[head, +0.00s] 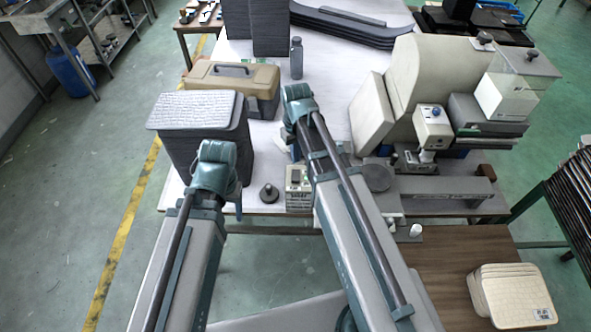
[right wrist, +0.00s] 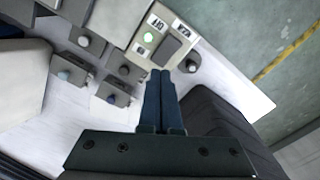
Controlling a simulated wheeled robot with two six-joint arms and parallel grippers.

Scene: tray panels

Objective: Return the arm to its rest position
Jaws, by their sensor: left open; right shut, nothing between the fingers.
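My left arm reaches in from the lower left of the head view and ends in the left gripper (head: 218,170), in front of a stack of dark panels (head: 200,140). Its fingers are mostly hidden behind the wrist, but the jaws are open. My right arm reaches further over the white table, and the right gripper (head: 299,100) is at its far end. In the right wrist view the two dark fingers (right wrist: 160,78) are shut together with nothing between them. Their tips appear close to a pale control box (right wrist: 158,42) with a lit green button; I cannot tell whether they touch.
A tan toolbox (head: 236,84), a grey bottle (head: 296,58) and a dark knob (head: 268,193) stand on the white table (head: 325,70). A large beige machine (head: 435,70) fills the right. A brown side table (head: 455,262) holds a pale stack (head: 512,296).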

